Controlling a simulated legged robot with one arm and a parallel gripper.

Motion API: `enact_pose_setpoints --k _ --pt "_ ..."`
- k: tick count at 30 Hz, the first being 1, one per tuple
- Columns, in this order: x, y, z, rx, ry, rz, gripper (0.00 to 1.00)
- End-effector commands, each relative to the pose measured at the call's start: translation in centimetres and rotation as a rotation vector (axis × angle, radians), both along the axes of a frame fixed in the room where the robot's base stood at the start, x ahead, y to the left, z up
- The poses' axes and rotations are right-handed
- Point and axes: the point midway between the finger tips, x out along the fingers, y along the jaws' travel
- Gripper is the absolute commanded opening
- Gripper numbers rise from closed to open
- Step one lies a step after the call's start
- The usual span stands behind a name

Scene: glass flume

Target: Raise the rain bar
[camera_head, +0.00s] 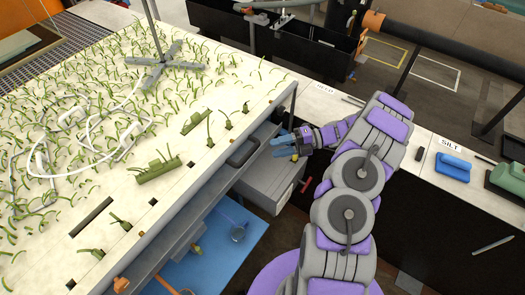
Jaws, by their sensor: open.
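I cannot tell for certain which thing is the rain bar. A grey cross-shaped piece (166,65) with a thin upright rod sits over the planted bed at the top of the view. My gripper (283,144) has blue fingertips and is open, just off the bed's right edge. A dark upright lever (293,104) stands just above and right of the fingertips; I cannot tell whether they touch it. I see nothing held between the fingers.
The pale bed (60,235) carries green sprigs and white looped tubing (62,125). A grey box (272,182) and a red handle (305,185) lie below my gripper. A white ledge labelled SILT (449,143) holds a blue block (453,168) and a green container (508,178).

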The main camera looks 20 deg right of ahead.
Motion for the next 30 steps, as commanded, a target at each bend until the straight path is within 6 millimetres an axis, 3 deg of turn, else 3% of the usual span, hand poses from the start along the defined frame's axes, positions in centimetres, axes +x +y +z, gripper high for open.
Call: enact_pose_setpoints --k 6,12,30 --pt "-0.6 -4.4 0.4 -0.005 0.001 -0.002 0.46" --pt "-0.9 -6.3 0.8 -0.003 0.001 0.000 0.46" --pt "-1.0 -6.8 0.9 -0.003 0.001 0.000 0.46"
